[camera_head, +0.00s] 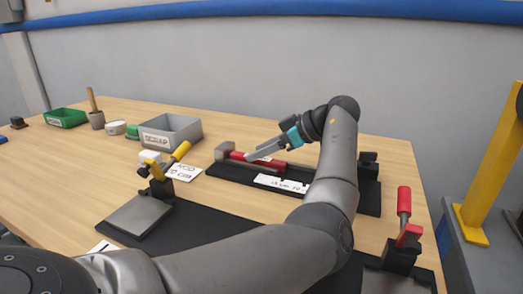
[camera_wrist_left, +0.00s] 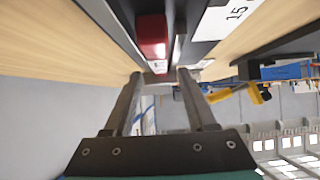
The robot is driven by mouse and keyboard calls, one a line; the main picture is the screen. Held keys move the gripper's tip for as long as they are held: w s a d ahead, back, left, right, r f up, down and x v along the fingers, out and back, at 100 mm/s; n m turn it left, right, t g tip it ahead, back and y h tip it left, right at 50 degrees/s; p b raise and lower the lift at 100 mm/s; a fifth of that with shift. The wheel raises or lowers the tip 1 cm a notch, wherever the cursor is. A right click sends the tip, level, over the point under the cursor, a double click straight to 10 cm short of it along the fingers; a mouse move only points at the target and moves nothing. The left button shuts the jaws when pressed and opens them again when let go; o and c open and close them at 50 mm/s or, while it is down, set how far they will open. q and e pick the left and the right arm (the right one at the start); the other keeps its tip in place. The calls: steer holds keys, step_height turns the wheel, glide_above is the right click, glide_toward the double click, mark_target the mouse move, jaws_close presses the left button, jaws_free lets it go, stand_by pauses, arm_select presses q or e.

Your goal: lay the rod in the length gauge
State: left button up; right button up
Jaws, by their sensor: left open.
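A red rod (camera_head: 262,161) lies lengthwise in the black length gauge (camera_head: 365,202), towards its left end, beside a grey end block. My arm hides the middle of the gauge. My left gripper (camera_head: 249,157) is open over the rod. In the left wrist view, the red rod (camera_wrist_left: 152,38) shows just past the fingertips of my left gripper (camera_wrist_left: 163,76), between the gauge's dark rails. I cannot tell whether the fingers touch it. My right gripper is not in view.
A grey scrap bin (camera_head: 171,132) and a white card (camera_head: 184,172) stand left of the gauge. A yellow-handled clamp (camera_head: 160,180) with a grey plate (camera_head: 137,215) is nearer me. A red-handled clamp (camera_head: 406,235) stands at the right. A green bin (camera_head: 66,118) is far left.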

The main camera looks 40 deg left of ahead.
arm_select(q)
steer(key=shift+r, duration=0.15)
steer(key=shift+r, duration=0.35)
steer(key=p+v, duration=0.3)
steer(key=v, duration=0.9)
steer(key=shift+p, duration=0.4)
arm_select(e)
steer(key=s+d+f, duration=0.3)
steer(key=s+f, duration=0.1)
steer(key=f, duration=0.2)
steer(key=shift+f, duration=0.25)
arm_select(q)
steer(key=shift+r, duration=0.1)
steer(key=shift+r, duration=0.1)
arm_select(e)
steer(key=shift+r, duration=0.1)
